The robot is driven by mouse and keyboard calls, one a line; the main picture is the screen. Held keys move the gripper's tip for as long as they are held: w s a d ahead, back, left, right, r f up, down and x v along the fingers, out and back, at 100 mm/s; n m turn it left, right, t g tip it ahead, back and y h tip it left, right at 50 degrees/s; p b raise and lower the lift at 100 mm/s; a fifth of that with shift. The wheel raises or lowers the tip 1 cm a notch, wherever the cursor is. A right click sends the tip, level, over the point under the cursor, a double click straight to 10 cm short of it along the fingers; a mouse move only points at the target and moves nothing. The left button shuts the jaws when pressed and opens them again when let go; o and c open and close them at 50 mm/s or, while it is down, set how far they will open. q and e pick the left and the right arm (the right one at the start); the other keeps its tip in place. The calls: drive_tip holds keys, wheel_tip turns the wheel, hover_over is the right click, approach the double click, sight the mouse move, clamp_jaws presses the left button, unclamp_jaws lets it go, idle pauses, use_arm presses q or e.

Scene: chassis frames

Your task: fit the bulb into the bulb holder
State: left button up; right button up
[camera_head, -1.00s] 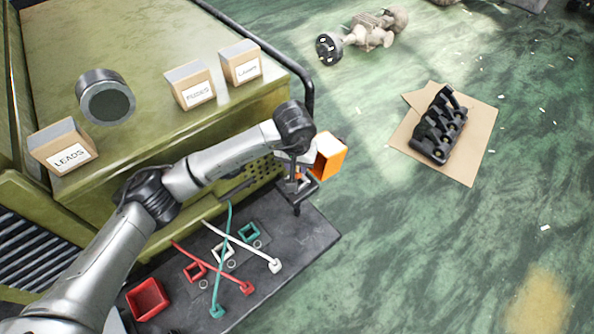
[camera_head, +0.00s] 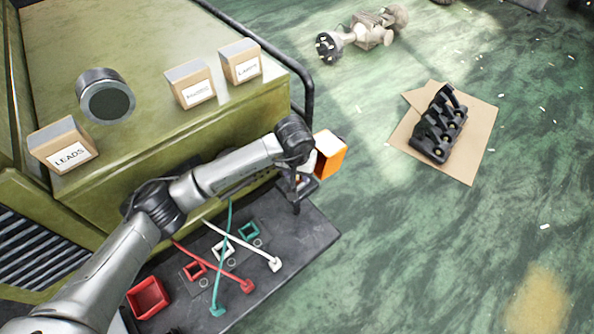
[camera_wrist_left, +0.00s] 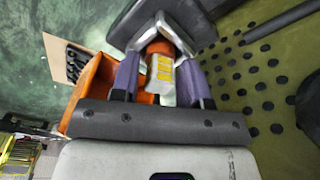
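My left gripper (camera_wrist_left: 162,85) is beside the orange lamp housing (camera_head: 330,154) at the bench's far right corner. In the left wrist view, its purple fingers stand on both sides of a small piece with a pale, yellow-marked block (camera_wrist_left: 160,74) and an orange part behind it. This looks like the bulb, and the fingers appear shut on it. Grey and silver parts lie just beyond it; I cannot tell which is the bulb holder or whether the bulb touches it. The orange housing also shows left of the fingers (camera_wrist_left: 92,88). In the head view my wrist hides the bulb. My right gripper is out of view.
Labelled boxes (camera_head: 240,66) and a dark-faced cylinder (camera_head: 106,98) sit on the green chassis. Red, white and green leads, small sockets and a red tray (camera_head: 148,298) lie on the dark bench. A black part (camera_head: 440,124) lies on cardboard on the open floor.

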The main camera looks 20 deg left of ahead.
use_arm(q)
drive_tip(key=shift+o, duration=1.3)
drive_tip(key=shift+r, duration=0.1)
